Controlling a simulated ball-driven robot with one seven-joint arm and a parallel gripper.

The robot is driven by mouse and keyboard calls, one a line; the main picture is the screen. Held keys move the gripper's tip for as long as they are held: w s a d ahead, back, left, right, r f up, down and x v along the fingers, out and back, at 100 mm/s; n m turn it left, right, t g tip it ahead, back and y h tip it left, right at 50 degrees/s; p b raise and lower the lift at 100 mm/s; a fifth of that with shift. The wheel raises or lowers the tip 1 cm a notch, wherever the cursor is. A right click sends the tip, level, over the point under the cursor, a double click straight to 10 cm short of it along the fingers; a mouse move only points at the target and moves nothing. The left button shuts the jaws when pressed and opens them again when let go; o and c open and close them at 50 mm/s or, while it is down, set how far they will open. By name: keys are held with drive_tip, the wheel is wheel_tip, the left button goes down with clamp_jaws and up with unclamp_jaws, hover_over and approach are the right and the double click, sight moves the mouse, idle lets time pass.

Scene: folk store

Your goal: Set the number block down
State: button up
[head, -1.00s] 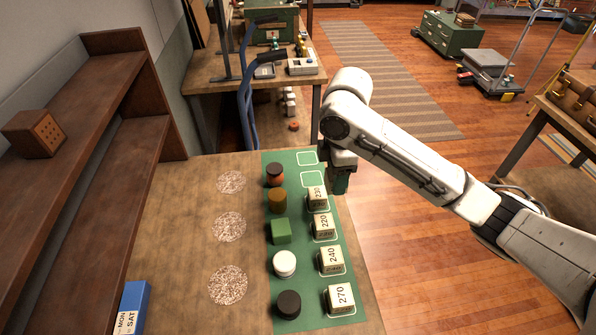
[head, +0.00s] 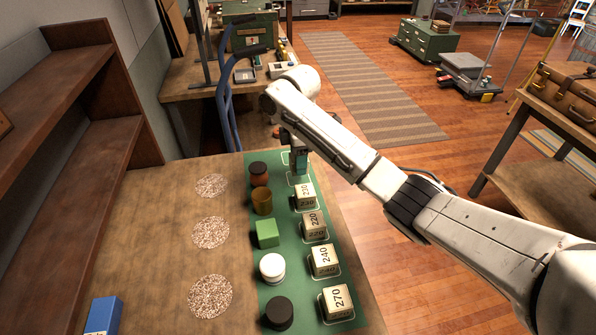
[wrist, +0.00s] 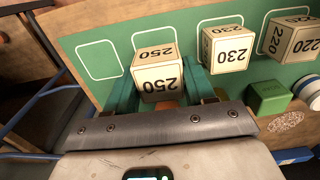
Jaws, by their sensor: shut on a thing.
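My gripper (head: 301,168) is at the far right end of the green mat (head: 289,251), beyond the 230 block. In the wrist view its teal fingers (wrist: 157,88) are shut on a cream block marked 250 (wrist: 157,72). The block is at the second white outline (wrist: 139,38) from the left; I cannot tell whether it touches the mat. The end outline (wrist: 99,60) beside it is empty. In the head view the fingers hide most of the block.
The 230 block (head: 305,196), 220 block (head: 314,226), 240 block (head: 324,260) and 270 block (head: 337,301) stand in a row. Left of them are a dark-topped jar (head: 258,175), brown cylinder (head: 262,201), green cube (head: 267,233), white cylinder (head: 272,267) and black cylinder (head: 279,312).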

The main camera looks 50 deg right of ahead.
drive_tip(key=shift+w+d+f, duration=0.1)
drive_tip(key=shift+w+f, duration=0.15)
drive_tip(key=shift+f, duration=1.6)
drive_tip(key=o, duration=1)
drive_tip(key=shift+r, duration=0.1)
wheel_tip(320, 180, up, 12)
drive_tip(key=shift+f+p, duration=0.1)
drive_tip(key=shift+p, duration=0.9)
